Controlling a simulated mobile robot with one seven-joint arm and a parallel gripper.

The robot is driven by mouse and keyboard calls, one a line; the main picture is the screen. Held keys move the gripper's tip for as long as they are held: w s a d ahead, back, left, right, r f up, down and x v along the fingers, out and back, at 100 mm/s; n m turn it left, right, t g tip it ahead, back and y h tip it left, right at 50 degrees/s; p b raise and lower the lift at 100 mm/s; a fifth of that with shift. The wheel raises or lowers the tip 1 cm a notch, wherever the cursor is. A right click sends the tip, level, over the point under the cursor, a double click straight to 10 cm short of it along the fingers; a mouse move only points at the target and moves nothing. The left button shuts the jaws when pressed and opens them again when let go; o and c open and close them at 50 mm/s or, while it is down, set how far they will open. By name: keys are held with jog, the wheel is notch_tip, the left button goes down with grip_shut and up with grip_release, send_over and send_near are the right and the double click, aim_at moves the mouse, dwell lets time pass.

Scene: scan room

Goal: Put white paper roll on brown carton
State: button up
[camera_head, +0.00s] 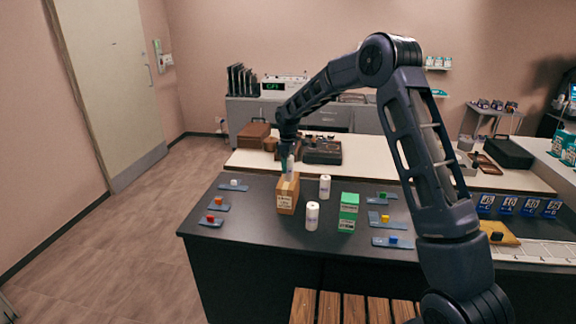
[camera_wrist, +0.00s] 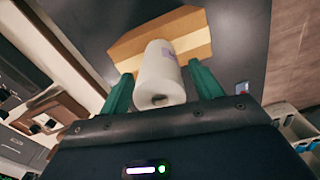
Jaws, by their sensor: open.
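The brown carton (camera_head: 287,196) stands on the dark table, and its top also shows in the wrist view (camera_wrist: 195,42). A white paper roll (camera_wrist: 162,82) is between my green fingers in the wrist view, over the carton's top, and appears to stand on it. My gripper (camera_head: 288,166) is directly above the carton, pointing down. It is open, with a finger on either side of the roll (camera_wrist: 160,88). The roll's contact with the carton is hidden. Two other white paper rolls stand on the table right of the carton, one farther back (camera_head: 325,187) and one nearer (camera_head: 312,215).
A green-and-white box stack (camera_head: 348,211) stands right of the rolls. Small coloured blocks on blue-grey plates lie along the left (camera_head: 218,204) and right (camera_head: 380,218) of the table (camera_head: 255,233). A white counter (camera_head: 365,163) with cases is behind.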

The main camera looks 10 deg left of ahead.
notch_tip(320, 180, up, 12)
jog(key=shift+f, duration=0.2)
jog(key=shift+d+r, duration=0.1)
jog(key=shift+d+r, duration=0.25)
jog(key=s+d+r+m+t, duration=0.1)
jog(key=s+d+r+m, duration=0.1)
jog(key=s+d+r, duration=0.5)
jog(key=s+d+r+m, duration=0.2)
jog(key=d+m, duration=0.1)
jog(key=d, duration=0.9)
jog(key=s+d+r+m+t, duration=0.1)
jog(key=s+d+r+m, duration=0.1)
jog(key=s+d+r, duration=0.5)
jog(key=s+d+f+m+t, duration=0.1)
jog(key=s+d+f+m, duration=0.2)
jog(key=s+d, duration=0.6)
jog(key=s+d+f+m+t, duration=0.1)
jog(key=s+d+f+m, duration=0.3)
jog(key=s+d, duration=0.6)
jog(key=s+m, duration=0.1)
jog(key=s, duration=0.3)
jog(key=shift+d+m+t, duration=0.25)
jog(key=shift+m+t, duration=0.05)
jog(key=shift+m, duration=0.1)
